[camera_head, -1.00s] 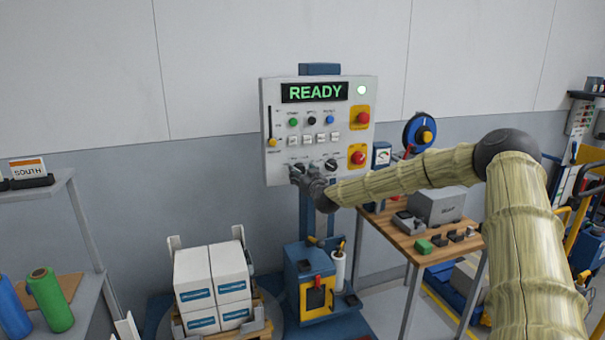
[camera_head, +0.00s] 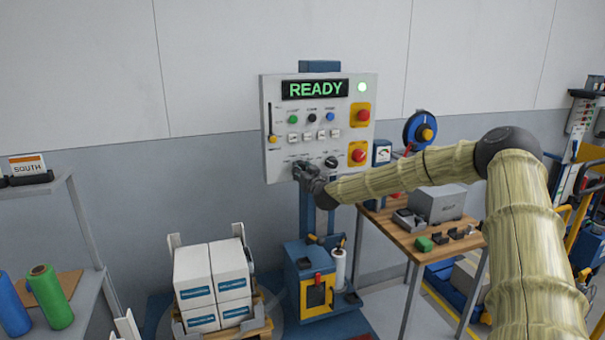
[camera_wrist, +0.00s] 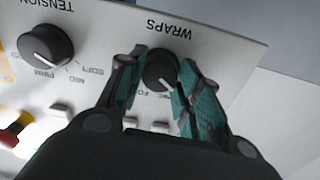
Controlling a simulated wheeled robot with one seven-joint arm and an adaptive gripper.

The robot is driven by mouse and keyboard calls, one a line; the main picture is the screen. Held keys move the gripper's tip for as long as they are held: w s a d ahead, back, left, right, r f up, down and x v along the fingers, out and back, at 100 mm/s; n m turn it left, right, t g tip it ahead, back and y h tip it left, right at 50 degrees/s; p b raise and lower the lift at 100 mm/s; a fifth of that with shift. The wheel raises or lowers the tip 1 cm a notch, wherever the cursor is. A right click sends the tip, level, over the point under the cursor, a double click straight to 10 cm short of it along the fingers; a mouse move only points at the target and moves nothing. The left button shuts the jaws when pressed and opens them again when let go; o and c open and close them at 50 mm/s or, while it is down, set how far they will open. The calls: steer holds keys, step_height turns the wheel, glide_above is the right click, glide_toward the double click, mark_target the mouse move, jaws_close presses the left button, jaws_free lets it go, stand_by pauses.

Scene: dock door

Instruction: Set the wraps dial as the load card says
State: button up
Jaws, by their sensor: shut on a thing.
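The wraps dial (camera_wrist: 160,68) is a round black knob with a white pointer line on the pale control panel (camera_head: 284,146). In the wrist view, "WRAPS" shows upside down above it. My gripper (camera_wrist: 162,74) has its two teal-padded fingers shut on either side of this dial. The pointer slants toward the picture's lower right, and the fingers partly hide the labels around it. In the head view my gripper (camera_head: 302,171) is at the panel's lower left and covers the dial. I cannot make out a load card.
The tension dial (camera_wrist: 45,45) is close beside the wraps dial. Red stop buttons (camera_head: 359,156) are on the panel's right side. The panel display (camera_head: 314,90) reads READY. White cartons (camera_head: 211,278) stand below left, and a wooden bench (camera_head: 405,238) is at the right.

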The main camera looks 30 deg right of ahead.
steer(key=shift+d+f+m+b, duration=0.1)
steer(key=shift+m+b, duration=7.4)
steer(key=shift+b, duration=0.4)
steer(key=o, duration=1)
steer(key=shift+d, duration=0.1)
steer(key=shift+o, duration=0.2)
steer(key=shift+a, duration=0.2)
